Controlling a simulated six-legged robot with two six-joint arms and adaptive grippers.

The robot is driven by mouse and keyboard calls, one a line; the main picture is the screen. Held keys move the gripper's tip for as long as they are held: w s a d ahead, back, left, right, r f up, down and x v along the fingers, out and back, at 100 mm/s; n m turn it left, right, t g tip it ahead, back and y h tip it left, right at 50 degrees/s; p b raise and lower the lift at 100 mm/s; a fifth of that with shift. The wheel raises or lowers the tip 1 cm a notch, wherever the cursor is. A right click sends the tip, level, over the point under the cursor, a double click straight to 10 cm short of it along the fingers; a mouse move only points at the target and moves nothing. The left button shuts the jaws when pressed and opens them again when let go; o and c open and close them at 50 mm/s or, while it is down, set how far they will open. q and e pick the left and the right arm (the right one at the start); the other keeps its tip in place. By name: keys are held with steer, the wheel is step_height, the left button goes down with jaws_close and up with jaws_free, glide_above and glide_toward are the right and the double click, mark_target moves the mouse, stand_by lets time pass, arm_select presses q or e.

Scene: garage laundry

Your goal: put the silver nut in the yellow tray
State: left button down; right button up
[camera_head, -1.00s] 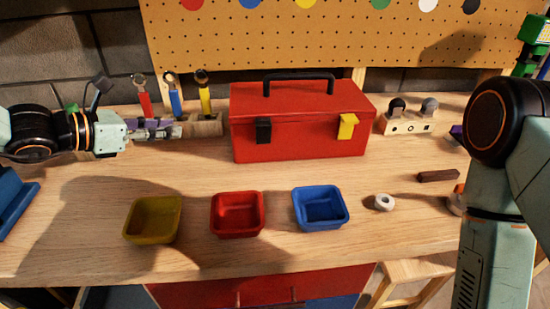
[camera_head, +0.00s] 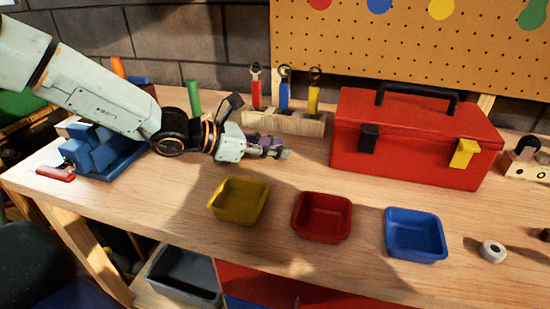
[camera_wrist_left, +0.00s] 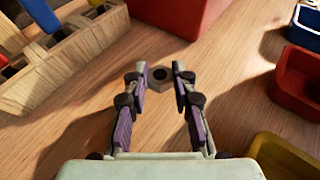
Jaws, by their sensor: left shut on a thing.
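The silver nut (camera_wrist_left: 159,78) is a small grey hexagonal piece with a dark hole. In the left wrist view it sits between the fingertips of my left gripper (camera_wrist_left: 158,77), which is shut on it. In the head view my left gripper (camera_head: 270,150) is close over the bench, in front of the tool block and behind the yellow tray (camera_head: 238,222). The yellow tray is empty, and its corner also shows in the left wrist view (camera_wrist_left: 278,150). My right gripper is out of view.
A red tray (camera_head: 322,232) and a blue tray (camera_head: 415,250) stand right of the yellow one. A tool block (camera_head: 290,123) and a red toolbox (camera_head: 410,150) stand behind. A pale ring (camera_head: 492,251) lies right. Bare wood separates gripper and trays.

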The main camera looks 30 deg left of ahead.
arm_select(q)
steer(key=shift+a+f, duration=0.25)
steer(key=shift+f, duration=0.75)
steer(key=shift+a+f+b, duration=0.15)
steer(key=shift+f+b, duration=0.05)
steer(key=shift+b, duration=0.1)
steer(key=shift+w, duration=0.15)
steer(key=shift+d, duration=0.35)
steer(key=shift+a+f, duration=0.1)
steer(key=c, duration=1.3)
jaws_free()
steer(key=shift+a, duration=0.15)
steer(key=shift+o, duration=1.1)
steer(key=shift+d, duration=0.2)
steer(key=shift+a, duration=0.15)
